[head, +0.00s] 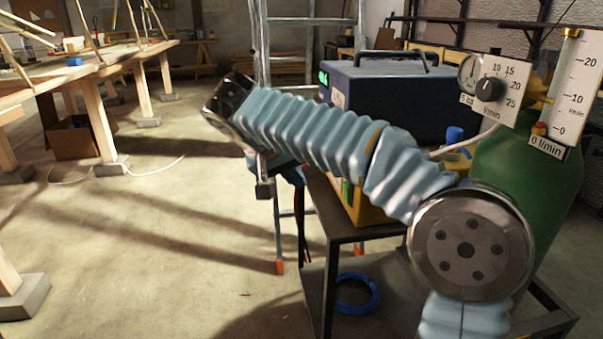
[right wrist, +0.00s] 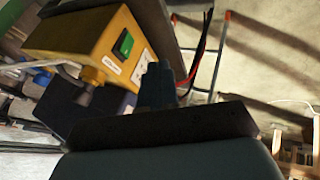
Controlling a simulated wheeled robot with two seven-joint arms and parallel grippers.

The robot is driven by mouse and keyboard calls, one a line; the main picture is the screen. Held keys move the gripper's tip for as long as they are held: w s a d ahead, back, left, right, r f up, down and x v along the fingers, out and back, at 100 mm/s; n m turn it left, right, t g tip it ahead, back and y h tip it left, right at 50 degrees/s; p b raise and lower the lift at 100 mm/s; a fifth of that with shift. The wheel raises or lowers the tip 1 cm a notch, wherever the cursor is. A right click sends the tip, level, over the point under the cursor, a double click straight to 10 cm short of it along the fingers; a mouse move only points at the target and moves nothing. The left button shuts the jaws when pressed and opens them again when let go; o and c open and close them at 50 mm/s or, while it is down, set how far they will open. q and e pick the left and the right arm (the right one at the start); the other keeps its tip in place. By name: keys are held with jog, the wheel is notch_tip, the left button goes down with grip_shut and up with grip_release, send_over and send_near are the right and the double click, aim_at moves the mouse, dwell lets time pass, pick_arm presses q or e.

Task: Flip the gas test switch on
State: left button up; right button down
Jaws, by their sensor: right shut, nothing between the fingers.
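The switch is a green rocker (right wrist: 123,44) in a dark frame on the face of a yellow box (right wrist: 85,45), with a small white label below it, too blurred to read. I cannot tell which way the rocker is tipped. In the head view the yellow box (head: 366,212) stands on the cart, partly hidden by my right arm. My right gripper (head: 265,188) hangs at the arm's far end, left of the cart. My left gripper is not in view.
The dark metal cart (head: 343,228) also carries a blue machine (head: 388,98). A green gas cylinder (head: 520,165) with a flow gauge stands at the right. A ladder (head: 262,50) stands behind my arm. Open floor (head: 170,235) lies to the left.

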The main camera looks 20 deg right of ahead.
jog(key=shift+s+d+r+m, duration=0.1)
jog(key=shift+r+m, duration=0.05)
jog(key=shift+r, duration=0.45)
jog(key=shift+s+r+m, duration=0.1)
jog(key=shift+r+m, duration=0.05)
jog(key=shift+r, duration=0.4)
jog(key=shift+f, duration=0.1)
send_near(347, 193)
jog(key=w+d+f, duration=0.3)
jog(key=f, duration=0.2)
jog(key=shift+w+f, duration=0.35)
jog(key=shift+w, duration=0.05)
